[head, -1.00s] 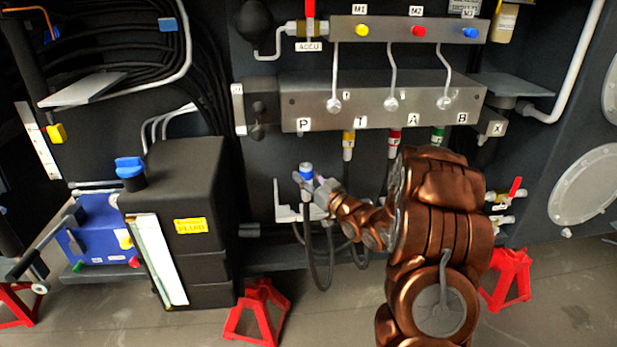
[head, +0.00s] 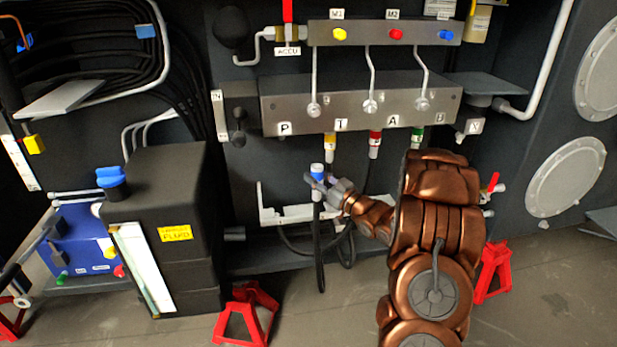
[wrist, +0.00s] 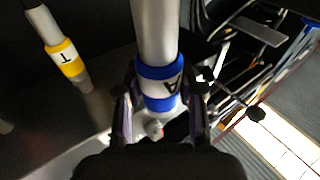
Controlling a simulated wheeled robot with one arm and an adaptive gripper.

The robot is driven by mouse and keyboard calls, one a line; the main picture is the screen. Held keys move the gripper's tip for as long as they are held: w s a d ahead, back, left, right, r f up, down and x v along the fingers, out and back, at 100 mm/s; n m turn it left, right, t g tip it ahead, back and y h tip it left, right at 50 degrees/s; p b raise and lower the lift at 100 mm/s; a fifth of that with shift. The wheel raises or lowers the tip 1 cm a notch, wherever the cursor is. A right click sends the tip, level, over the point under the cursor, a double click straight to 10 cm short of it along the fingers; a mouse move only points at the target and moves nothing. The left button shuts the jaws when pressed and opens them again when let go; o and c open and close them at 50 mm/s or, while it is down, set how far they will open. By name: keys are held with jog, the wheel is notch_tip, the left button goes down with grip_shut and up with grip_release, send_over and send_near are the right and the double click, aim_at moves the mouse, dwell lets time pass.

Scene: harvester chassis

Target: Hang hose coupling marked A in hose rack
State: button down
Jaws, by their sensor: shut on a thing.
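My gripper (head: 322,184) is shut on the hose coupling marked A (wrist: 158,82), a grey metal cylinder with a blue band. In the head view this coupling (head: 317,170) is upright, with its black hose hanging below. The hose rack (head: 275,216) is a pale grey bracket low on the dark wall, under the manifold. The coupling shows in front of and slightly above the rack's bar. I cannot tell whether it touches the rack. Part of the rack is hidden behind the hose and my gripper.
A grey manifold (head: 360,100) with ports P, T, A and B is above. Yellow (head: 330,145), red (head: 375,143) and green (head: 417,136) banded couplings hang under it. A black fluid tank (head: 180,190) stands left. Red stands (head: 247,312) are on the floor.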

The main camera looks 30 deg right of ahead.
jog(key=s+d+p, duration=0.2)
jog(key=s+d, duration=0.1)
jog(key=d, duration=0.5)
jog(key=s+d+p, duration=0.2)
jog(key=s+d, duration=0.1)
jog(key=d, duration=0.4)
jog(key=shift+d+p, duration=0.35)
dwell(0.3)
notch_tip(320, 180, down, 2)
jog(key=shift+f+b, duration=0.1)
jog(key=shift+b, duration=0.45)
jog(key=w, duration=0.1)
jog(key=w+d+p, duration=0.1)
jog(key=w, duration=0.1)
jog(key=w+d, duration=0.1)
jog(key=w, duration=0.1)
jog(key=shift+w+p, duration=0.25)
jog(key=shift+p, duration=0.15)
jog(key=shift+f, duration=0.2)
dwell(1.2)
